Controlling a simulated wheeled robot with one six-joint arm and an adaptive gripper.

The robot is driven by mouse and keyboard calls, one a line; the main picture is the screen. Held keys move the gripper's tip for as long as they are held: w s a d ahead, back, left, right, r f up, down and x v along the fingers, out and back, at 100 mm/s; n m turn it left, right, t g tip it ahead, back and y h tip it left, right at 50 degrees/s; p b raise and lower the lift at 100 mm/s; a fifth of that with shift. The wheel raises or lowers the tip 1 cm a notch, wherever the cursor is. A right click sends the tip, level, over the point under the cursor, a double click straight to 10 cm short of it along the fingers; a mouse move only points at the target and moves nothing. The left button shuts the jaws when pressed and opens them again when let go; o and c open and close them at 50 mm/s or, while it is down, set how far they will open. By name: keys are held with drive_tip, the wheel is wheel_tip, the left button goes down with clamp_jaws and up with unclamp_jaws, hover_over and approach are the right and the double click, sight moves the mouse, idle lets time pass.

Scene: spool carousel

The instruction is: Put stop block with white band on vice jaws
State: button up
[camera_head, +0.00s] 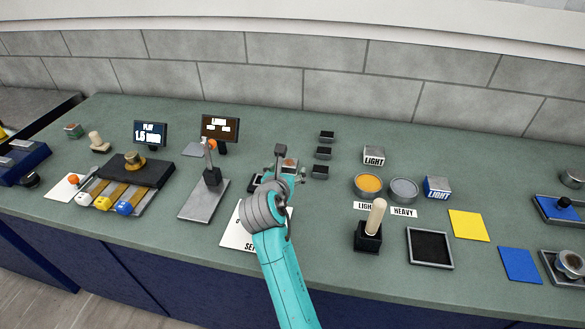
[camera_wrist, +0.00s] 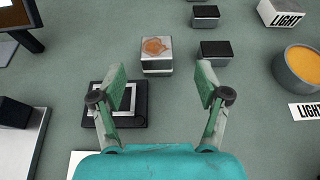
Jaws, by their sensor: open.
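My gripper (camera_wrist: 163,88) is open and empty, with bare green bench between its fingertips in the wrist view. In the head view my gripper (camera_head: 281,176) hangs over the middle of the bench. A dark square piece with a white band (camera_wrist: 132,98) lies behind the left finger, partly hidden by it; it may be the stop block, but I cannot be sure. A silver block with an orange-marked top (camera_wrist: 156,54) stands just beyond the fingertips. I cannot clearly identify the vice jaws. A grey plate with a black block and upright post (camera_head: 205,196) stands left of my gripper.
To the right are an orange-filled bowl (camera_head: 368,184), a grey bowl (camera_head: 404,189), a wooden-handled stamp (camera_head: 374,220) and a black tray (camera_head: 430,263). A white sheet (camera_head: 234,237) lies partly under my arm.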

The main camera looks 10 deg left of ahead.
sight(290, 163)
drive_tip(key=shift+a+x, duration=0.1)
drive_tip(key=shift+x, duration=1.55)
drive_tip(key=shift+a+x, duration=0.15)
drive_tip(key=shift+x, duration=1.55)
drive_tip(key=shift+s+f, duration=0.1)
drive_tip(key=shift+c, duration=0.2)
clamp_jaws()
